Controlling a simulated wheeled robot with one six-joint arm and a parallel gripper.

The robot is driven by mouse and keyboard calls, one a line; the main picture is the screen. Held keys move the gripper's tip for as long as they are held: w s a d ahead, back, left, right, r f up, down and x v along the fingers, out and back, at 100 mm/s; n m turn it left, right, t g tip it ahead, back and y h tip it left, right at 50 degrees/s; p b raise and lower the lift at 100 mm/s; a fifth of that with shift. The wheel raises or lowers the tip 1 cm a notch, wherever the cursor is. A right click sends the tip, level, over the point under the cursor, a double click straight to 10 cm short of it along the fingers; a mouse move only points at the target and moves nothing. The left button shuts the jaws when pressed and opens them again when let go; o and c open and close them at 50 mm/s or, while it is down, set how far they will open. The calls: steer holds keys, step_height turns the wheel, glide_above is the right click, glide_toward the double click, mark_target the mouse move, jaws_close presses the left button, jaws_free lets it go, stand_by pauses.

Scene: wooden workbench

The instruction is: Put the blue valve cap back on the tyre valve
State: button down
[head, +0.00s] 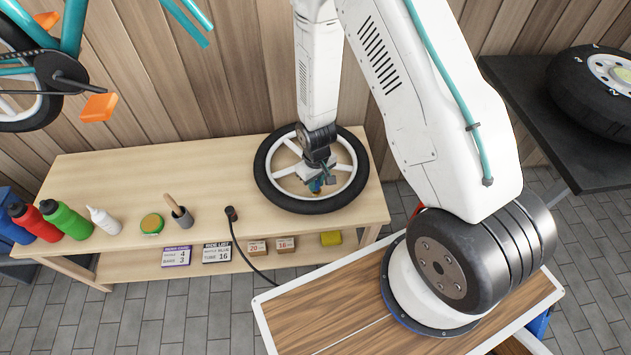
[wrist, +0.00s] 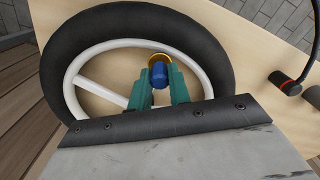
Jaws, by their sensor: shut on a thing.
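The bicycle wheel (head: 259,181) lies flat on the wooden workbench, with a black tyre and white spokes. In the wrist view its tyre (wrist: 58,60) fills the upper left. My gripper (head: 316,183) is over the inside of the wheel, and in the wrist view its green fingers (wrist: 159,80) are shut on the blue valve cap (wrist: 158,74). A yellow-brass round part (wrist: 159,56) shows just beyond the cap. The tyre valve cannot be made out, and I cannot tell whether the cap touches anything below.
Small cards and boxes line the lower shelf (head: 130,265). Bare bench lies left of the wheel.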

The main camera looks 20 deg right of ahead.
steer(key=shift+r, duration=0.2)
steer(key=shift+r, duration=0.5)
steer(key=shift+f, duration=1.15)
stand_by(0.7)
steer(key=c, duration=1.6)
jaws_free()
steer(key=shift+r, duration=5.55)
